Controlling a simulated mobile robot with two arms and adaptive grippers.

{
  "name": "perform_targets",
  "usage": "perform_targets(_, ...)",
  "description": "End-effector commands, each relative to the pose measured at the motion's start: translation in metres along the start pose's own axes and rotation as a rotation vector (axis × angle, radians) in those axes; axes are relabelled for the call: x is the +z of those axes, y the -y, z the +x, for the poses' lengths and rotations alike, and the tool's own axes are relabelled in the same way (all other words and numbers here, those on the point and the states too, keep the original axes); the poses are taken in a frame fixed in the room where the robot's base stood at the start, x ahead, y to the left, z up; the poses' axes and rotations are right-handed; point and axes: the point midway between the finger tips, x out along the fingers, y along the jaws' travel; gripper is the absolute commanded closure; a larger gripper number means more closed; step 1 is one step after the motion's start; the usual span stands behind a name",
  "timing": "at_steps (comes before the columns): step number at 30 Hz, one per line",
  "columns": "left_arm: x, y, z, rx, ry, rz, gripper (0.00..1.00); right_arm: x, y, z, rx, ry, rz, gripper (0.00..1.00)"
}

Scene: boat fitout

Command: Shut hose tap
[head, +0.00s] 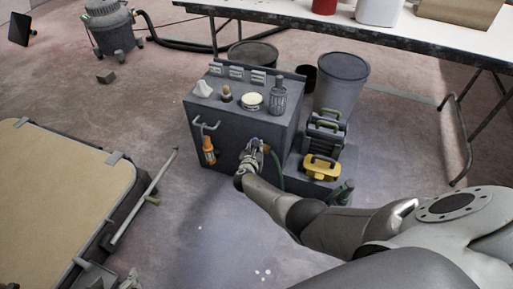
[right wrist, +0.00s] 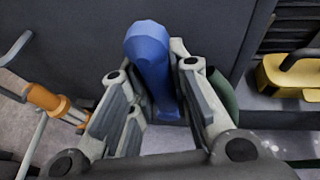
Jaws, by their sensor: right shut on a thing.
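The hose tap shows in the right wrist view as a blue lever handle (right wrist: 149,50) in front of the dark grey cabinet face. My right gripper (right wrist: 160,88) has its two fingers on either side of the handle and is shut on it. In the head view my right gripper (head: 252,157) is at the front of the grey cabinet (head: 232,128), where the arm and fingers hide the tap. A green hose (head: 277,172) hangs just right of the gripper; it also shows in the right wrist view (right wrist: 224,102). My left gripper is out of view.
An orange-handled tool (head: 208,145) hangs from a hook left of the gripper. A yellow toolbox (head: 321,168) stands to the right. Small items and a bottle (head: 278,97) stand on the cabinet. Open floor lies in front.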

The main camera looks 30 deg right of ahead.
Motion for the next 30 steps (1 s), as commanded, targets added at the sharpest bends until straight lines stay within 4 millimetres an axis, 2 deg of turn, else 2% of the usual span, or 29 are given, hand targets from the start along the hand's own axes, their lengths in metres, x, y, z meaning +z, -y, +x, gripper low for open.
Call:
perform_targets(12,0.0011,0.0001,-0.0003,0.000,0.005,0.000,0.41,-0.0015,-0.0007,-0.0004,-0.001,-0.003,-0.010,1.00)
perform_targets(13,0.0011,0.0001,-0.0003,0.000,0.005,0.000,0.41,-0.0015,-0.0007,-0.0004,-0.001,-0.003,-0.010,0.78)
perform_targets(17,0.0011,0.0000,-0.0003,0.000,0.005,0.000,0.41,-0.0011,-0.0006,-0.0003,-0.001,-0.003,-0.009,0.61)
perform_targets(30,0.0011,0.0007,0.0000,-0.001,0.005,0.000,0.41,-0.0008,-0.0007,-0.0024,-0.001,-0.002,-0.005,0.59)
